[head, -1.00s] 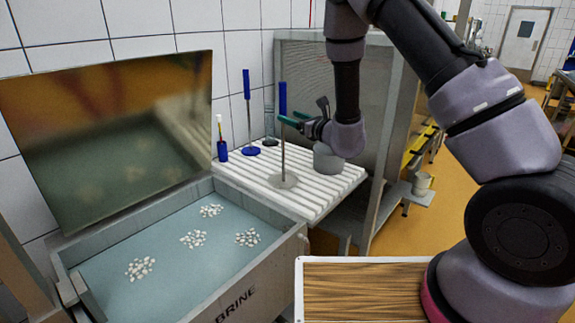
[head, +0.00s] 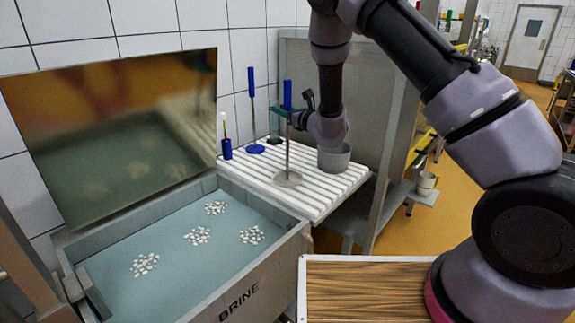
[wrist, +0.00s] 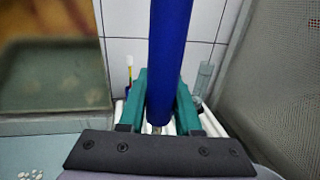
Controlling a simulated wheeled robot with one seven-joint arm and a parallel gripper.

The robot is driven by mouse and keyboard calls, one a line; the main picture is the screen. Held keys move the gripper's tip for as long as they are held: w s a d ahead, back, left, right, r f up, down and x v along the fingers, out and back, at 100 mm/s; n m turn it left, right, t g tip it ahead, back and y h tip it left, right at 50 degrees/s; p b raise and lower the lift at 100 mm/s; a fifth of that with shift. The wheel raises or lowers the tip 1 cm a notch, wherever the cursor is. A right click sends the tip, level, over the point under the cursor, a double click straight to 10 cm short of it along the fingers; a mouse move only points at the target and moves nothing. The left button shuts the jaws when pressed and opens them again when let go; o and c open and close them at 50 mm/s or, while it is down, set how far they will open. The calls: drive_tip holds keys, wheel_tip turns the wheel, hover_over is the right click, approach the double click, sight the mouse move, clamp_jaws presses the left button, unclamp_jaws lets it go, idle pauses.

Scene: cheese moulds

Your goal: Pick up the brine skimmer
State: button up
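The brine skimmer (head: 288,178) has a blue handle, a thin metal shaft and a flat grey disc. It stands upright with its disc on the white ribbed drainboard (head: 318,198). My gripper (head: 281,111) is at the lower end of the blue handle. In the wrist view the handle (wrist: 170,50) runs down between the teal fingers of my gripper (wrist: 163,95), one on each side. A narrow gap seems to show beside the right finger, so the fingers look open around the handle. The handle's top is outside the wrist view.
A blue-disc tool (head: 252,110) stands behind, beside a small blue brush pot (head: 226,148). A grey mesh panel (wrist: 285,75) rises close on the right.

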clamp_jaws()
idle(1.1)
